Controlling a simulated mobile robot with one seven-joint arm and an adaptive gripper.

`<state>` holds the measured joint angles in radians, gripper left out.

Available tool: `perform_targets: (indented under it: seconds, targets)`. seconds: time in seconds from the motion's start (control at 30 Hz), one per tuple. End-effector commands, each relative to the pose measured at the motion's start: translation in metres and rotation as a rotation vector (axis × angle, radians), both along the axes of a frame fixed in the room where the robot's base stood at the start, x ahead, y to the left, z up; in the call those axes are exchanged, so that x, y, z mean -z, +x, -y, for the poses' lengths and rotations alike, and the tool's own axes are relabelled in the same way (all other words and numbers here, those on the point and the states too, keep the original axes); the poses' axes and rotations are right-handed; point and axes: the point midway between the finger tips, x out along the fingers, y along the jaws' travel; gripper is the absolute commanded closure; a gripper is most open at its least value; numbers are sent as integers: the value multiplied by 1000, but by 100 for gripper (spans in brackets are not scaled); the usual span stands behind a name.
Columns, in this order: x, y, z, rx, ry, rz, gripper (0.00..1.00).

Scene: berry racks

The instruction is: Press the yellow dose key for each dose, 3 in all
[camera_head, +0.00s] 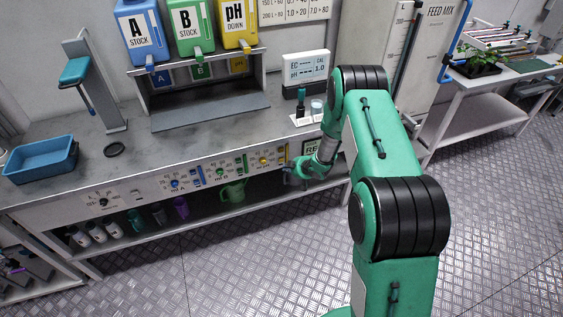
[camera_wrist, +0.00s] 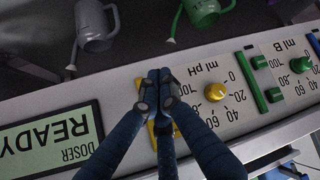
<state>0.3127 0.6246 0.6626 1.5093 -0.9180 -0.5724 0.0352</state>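In the wrist view, the yellow dose key (camera_wrist: 163,127) shows only in part, beneath my gripper on the front panel. My gripper (camera_wrist: 158,82) has its fingertips together, with nothing seen between them. It covers most of the yellow fittings, and I cannot tell whether it touches the key. A round yellow dial (camera_wrist: 215,91) marked mL pH sits just right of it. The doser display (camera_wrist: 48,140) at left reads READY. In the head view, my gripper (camera_head: 298,172) is at the right end of the panel, near the yellow dial (camera_head: 263,160).
Green fittings with a green dial (camera_wrist: 300,65) lie right of the yellow ones. Stock bottles, including yellow pH DOWN (camera_head: 236,22), stand above the bench. A blue tray (camera_head: 42,160) is at left.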

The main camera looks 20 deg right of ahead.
Motion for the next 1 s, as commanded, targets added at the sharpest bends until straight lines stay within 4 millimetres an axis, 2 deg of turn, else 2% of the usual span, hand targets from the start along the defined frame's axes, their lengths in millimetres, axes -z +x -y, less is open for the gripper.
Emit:
perform_targets:
  seconds: [0.3,1.0]
  targets:
    - [0,18,0,0,0,-1,100]
    - [0,20,0,0,0,-1,100]
